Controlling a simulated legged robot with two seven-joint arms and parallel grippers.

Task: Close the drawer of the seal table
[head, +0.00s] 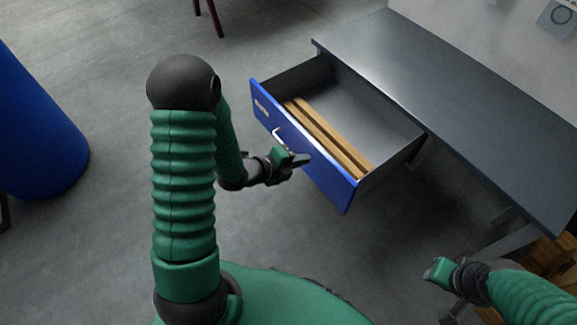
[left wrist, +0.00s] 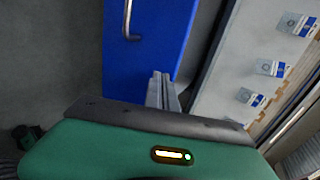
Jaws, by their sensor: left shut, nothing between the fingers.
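The seal table (head: 455,105) has a dark grey top and stands at the upper right in the head view. Its drawer (head: 262,101) is pulled far out, with a blue front, a light handle (head: 280,136) and wooden strips (head: 330,135) inside. My left gripper (head: 303,160) is shut and empty, close in front of the blue front, right of the handle. In the left wrist view its fingers (left wrist: 162,90) point at the blue front (left wrist: 150,60), with the handle (left wrist: 128,20) at upper left. Whether they touch it I cannot tell. My right gripper (head: 436,270) is at the lower right, its fingers unclear.
A blue cylinder (head: 35,125) stands at the far left. Dark red legs (head: 208,15) show at the top. Wooden crates (head: 553,262) are under the table at the right. The grey floor around the drawer's front is clear.

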